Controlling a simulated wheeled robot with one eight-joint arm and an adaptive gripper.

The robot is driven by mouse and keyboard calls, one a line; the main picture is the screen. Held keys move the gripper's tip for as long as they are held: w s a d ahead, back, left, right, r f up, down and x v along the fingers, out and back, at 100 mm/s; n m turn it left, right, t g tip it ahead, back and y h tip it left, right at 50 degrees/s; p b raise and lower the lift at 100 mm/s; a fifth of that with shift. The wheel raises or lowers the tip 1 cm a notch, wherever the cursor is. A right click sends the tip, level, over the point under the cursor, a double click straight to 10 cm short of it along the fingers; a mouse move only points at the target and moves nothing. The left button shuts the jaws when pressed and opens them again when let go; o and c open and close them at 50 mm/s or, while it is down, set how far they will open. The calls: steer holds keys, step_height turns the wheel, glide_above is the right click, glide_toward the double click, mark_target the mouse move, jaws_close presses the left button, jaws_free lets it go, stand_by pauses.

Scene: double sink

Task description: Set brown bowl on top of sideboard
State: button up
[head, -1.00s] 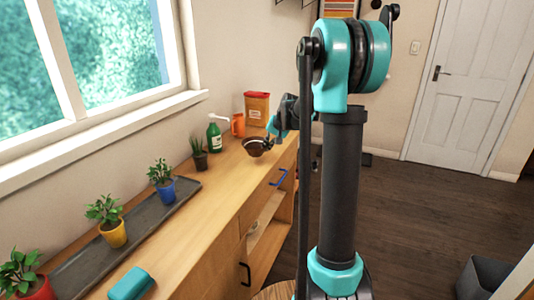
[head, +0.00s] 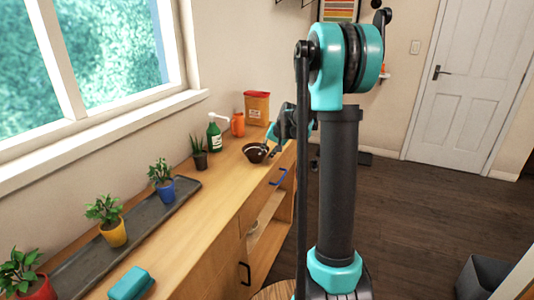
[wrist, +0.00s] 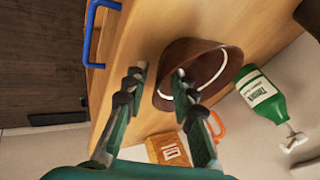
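The brown bowl (head: 255,153) stands on the wooden sideboard top (head: 222,196), near its front edge and toward the far end. In the wrist view the bowl (wrist: 213,62) is dark brown with a pale line on it. My gripper (head: 268,154) is at the bowl's right side in the head view. In the wrist view my gripper (wrist: 160,76) has its fingers apart, with a gap between them. One finger overlaps the bowl and the other is outside it. The bowl's near edge shows in the gap, with no clear grip on it.
A green bottle (head: 214,136), an orange mug (head: 238,124) and a red-orange box (head: 257,108) stand behind the bowl. Potted plants line a grey tray (head: 130,238) by the window. A teal block (head: 131,284) lies nearer. A blue handle (head: 278,177) juts from the front.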

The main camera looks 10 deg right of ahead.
steer(key=v, duration=1.2)
steer(key=s+f+n+h, duration=0.1)
steer(key=s+f, duration=0.5)
steer(key=s, duration=0.5)
steer(key=s+a+f+n+h, duration=0.1)
steer(key=s+f+n, duration=0.1)
steer(key=s+f, duration=0.4)
steer(key=s+f+n+g+h, duration=0.1)
steer(key=s+f, duration=0.5)
steer(key=s, duration=0.9)
steer(key=shift+s+a, duration=0.35)
steer(key=shift+f, duration=0.1)
